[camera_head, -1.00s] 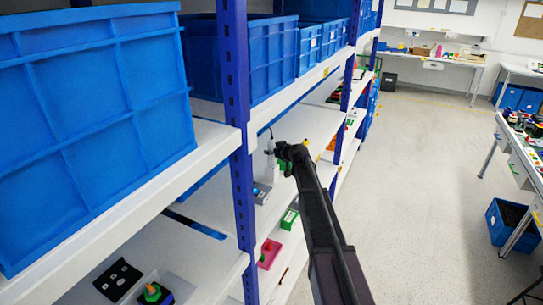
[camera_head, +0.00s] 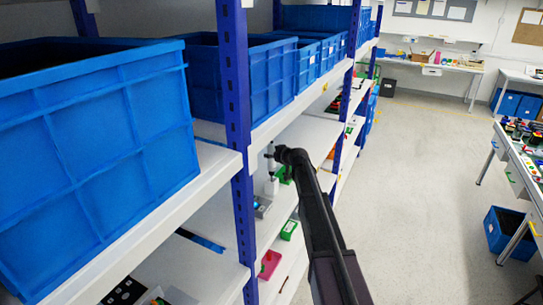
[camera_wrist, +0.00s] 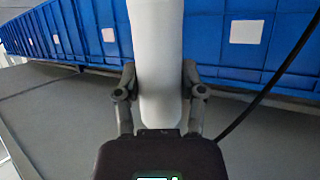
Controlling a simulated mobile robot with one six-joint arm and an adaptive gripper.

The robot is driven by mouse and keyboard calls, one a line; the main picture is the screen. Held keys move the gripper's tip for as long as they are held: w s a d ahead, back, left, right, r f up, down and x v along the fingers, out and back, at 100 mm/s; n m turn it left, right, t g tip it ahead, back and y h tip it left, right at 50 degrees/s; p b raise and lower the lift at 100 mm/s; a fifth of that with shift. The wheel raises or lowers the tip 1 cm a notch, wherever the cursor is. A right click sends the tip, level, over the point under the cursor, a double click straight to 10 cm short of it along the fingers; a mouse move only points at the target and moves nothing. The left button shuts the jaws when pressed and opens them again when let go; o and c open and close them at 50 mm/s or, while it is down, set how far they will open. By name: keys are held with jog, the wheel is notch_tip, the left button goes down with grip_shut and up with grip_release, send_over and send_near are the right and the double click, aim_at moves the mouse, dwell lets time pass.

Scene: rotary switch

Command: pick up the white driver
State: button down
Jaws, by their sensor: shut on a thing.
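The white driver (camera_wrist: 157,45) is a smooth white cylinder that fills the upper middle of the wrist view. My gripper (camera_wrist: 160,95) has one dark finger on each side of it and is shut on it. In the head view, my gripper (camera_head: 271,157) is at the end of my dark arm, in front of the middle shelf. The white driver (camera_head: 271,186) shows small and upright there, just below the gripper. Its lower end is too small to tell whether it touches the shelf. A black cord (camera_wrist: 262,92) runs beside the driver in the wrist view.
Blue bins (camera_head: 95,150) fill the upper shelf. A blue rack post (camera_head: 238,130) stands left of my gripper. A grey box (camera_head: 262,206), a green box (camera_head: 289,229) and a pink tray (camera_head: 269,264) are on shelves below.

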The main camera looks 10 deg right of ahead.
aim_at(273, 145)
jog(key=shift+r+p, duration=1.95)
jog(key=shift+r, duration=0.4)
jog(key=c, duration=0.9)
grip_release()
grip_shut()
jog(key=shift+f, duration=0.1)
